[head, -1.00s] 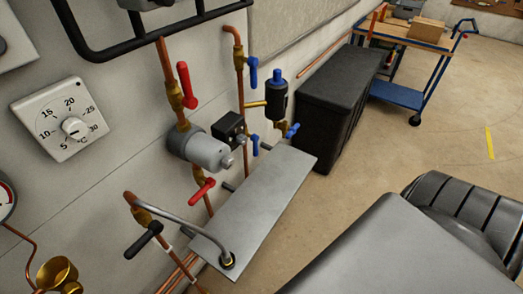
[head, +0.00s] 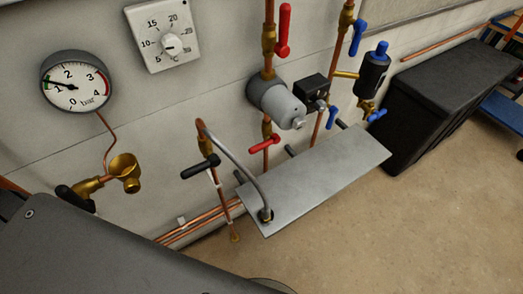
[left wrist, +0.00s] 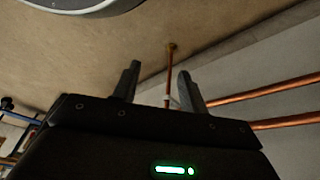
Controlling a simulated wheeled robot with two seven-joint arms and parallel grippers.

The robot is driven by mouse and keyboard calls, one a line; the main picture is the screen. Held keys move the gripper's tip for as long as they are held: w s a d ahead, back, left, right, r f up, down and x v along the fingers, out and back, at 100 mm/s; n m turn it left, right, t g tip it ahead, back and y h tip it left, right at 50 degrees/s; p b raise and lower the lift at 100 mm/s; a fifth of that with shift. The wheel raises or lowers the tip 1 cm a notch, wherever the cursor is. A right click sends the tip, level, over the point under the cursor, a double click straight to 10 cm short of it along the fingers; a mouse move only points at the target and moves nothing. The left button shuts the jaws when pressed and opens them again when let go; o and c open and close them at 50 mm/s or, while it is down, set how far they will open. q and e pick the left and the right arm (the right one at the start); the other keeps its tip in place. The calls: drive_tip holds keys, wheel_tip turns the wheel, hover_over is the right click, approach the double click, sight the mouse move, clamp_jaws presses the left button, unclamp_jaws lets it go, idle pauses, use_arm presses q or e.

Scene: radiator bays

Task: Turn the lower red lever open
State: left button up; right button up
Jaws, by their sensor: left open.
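The lower red lever (head: 264,145) is on a brass valve on the vertical copper pipe below the grey pump (head: 282,104). Its handle lies across the pipe, slanting down to the left. The upper red lever (head: 284,28) stands along the same pipe above the pump. My left gripper (left wrist: 160,88) shows in the left wrist view, its two fingers apart with nothing gripped. A thin copper pipe (left wrist: 169,70) shows beyond the fingers. Neither red lever is seen in that view. No gripper shows in the head view, and my right gripper is not seen.
A black lever (head: 201,166) and bent grey hose are left of the lower red lever. A metal shelf plate (head: 325,172) juts out below it. A pressure gauge (head: 77,83) and brass valve (head: 125,172) are at left. A black box (head: 440,100) stands right; floor in front is clear.

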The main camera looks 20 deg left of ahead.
use_arm(q)
drive_tip(key=w+r+n+t+b, duration=0.1)
drive_tip(key=w+r+t+b, duration=0.15)
drive_tip(key=w, duration=0.65)
drive_tip(key=n+t+h+b, duration=0.5)
drive_tip(key=n+t+h, duration=0.2)
drive_tip(key=t, duration=0.6)
approach(259, 148)
drive_tip(key=x, duration=0.6)
drive_tip(key=f+p+x, duration=0.1)
drive_tip(key=x, duration=0.3)
drive_tip(key=shift+w+a, duration=0.2)
drive_tip(key=shift+w, duration=0.2)
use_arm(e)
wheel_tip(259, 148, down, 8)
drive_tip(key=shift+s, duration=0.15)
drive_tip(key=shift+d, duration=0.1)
